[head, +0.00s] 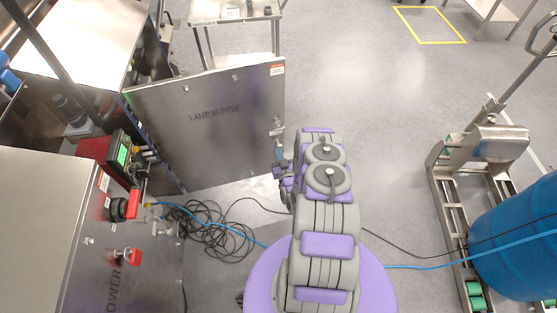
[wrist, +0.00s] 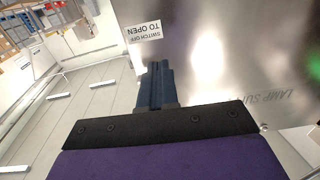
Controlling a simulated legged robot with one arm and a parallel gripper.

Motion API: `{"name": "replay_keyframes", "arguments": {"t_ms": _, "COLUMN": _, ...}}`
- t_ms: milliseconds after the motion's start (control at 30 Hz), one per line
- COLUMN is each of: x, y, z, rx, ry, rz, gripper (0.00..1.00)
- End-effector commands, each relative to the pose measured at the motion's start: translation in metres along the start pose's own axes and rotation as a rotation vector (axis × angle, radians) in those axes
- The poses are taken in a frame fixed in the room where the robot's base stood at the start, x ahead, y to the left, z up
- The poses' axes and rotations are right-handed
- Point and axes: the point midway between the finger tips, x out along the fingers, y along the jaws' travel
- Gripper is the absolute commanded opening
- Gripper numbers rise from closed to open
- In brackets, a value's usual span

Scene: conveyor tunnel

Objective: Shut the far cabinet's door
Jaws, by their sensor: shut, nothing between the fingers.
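The far cabinet (head: 85,38) stands at the upper left in the head view. Its grey metal door (head: 215,120), marked LAMP SUPPLY, stands open, swung out to the right. My gripper (head: 281,168) is at the lower right corner area of the door, by its free edge. In the wrist view the door (wrist: 215,65) fills the right side, upside down, with a SWITCH OFF TO OPEN label. My gripper (wrist: 155,82) is shut and empty there, its dark fingers overlapping the door near its edge. I cannot tell whether they touch it.
A near cabinet (head: 45,210) marked POWER, with red switches, stands at the left. Black cables (head: 205,230) lie coiled on the floor below the door. A steel cart (head: 235,14) is behind the door. A blue drum (head: 520,240) is at the right.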

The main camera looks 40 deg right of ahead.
Motion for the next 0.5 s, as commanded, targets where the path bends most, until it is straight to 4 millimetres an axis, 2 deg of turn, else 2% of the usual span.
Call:
{"name": "replay_keyframes", "arguments": {"t_ms": 167, "x": 0.007, "y": -0.006, "z": 0.001, "rx": -0.005, "ry": 0.003, "rz": -0.002, "gripper": 0.00}}
{"name": "replay_keyframes", "arguments": {"t_ms": 500, "x": 0.066, "y": -0.001, "z": -0.001, "rx": 0.002, "ry": 0.005, "rz": -0.001, "gripper": 0.00}}
